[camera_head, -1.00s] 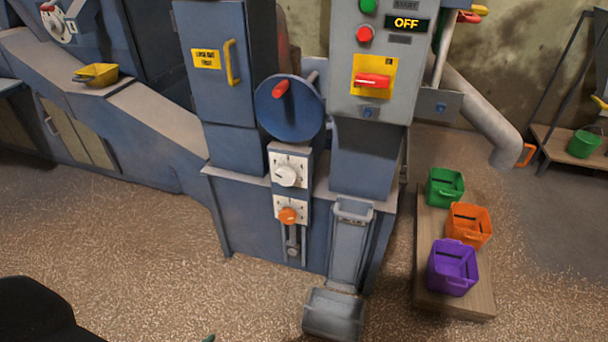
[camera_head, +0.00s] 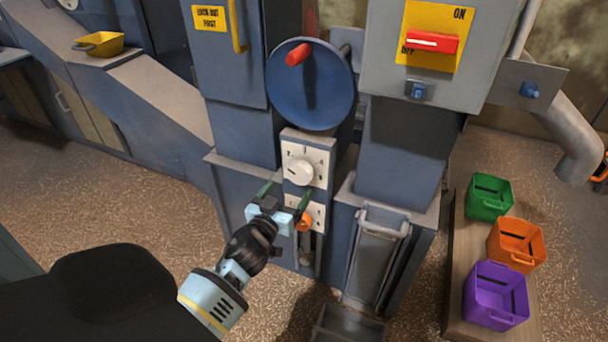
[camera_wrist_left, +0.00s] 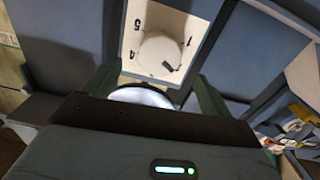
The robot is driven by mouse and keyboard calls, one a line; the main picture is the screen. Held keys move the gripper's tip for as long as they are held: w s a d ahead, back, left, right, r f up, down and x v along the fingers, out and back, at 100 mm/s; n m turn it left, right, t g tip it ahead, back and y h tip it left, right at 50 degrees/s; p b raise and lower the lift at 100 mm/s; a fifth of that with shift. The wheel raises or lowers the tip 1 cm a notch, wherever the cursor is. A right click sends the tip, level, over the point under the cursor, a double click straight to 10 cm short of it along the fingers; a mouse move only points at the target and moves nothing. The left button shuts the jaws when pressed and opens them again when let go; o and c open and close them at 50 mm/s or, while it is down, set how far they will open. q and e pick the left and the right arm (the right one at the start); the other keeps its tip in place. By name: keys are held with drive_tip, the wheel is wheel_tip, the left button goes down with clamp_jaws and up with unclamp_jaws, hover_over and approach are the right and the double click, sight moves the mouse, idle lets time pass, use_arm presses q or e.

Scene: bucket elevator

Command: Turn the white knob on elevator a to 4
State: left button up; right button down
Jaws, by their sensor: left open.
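The white knob (camera_head: 299,171) sits on a pale numbered plate (camera_head: 319,160) on the blue elevator body. A small dark mark shows on the knob's left side; I cannot surely tell which number it points at. In the left wrist view the knob (camera_wrist_left: 160,54) shows ahead, with upside-down digits 5, 4 and 1 around it. My left gripper (camera_head: 285,193) is open and empty, just below and in front of the white knob, its green fingers pointing at the plate and apart from the knob. It partly covers the orange knob (camera_head: 305,221). My right gripper is out of view.
A blue handwheel with a red handle (camera_head: 310,85) is above the plate. A grey box with a red switch (camera_head: 432,42) hangs to the right. A metal chute (camera_head: 378,250) stands right of the plate. Green, orange and purple buckets stand on a board (camera_head: 456,310) further right.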

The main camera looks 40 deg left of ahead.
sight(298, 177)
use_arm(q)
drive_tip(key=x, duration=0.6)
drive_tip(key=shift+w+b, duration=0.1)
drive_tip(key=shift+b, duration=0.2)
drive_tip(key=shift+w+a, duration=0.15)
drive_tip(key=shift+w, duration=0.6)
drive_tip(key=c, duration=1)
drive_tip(key=shift+o, duration=0.2)
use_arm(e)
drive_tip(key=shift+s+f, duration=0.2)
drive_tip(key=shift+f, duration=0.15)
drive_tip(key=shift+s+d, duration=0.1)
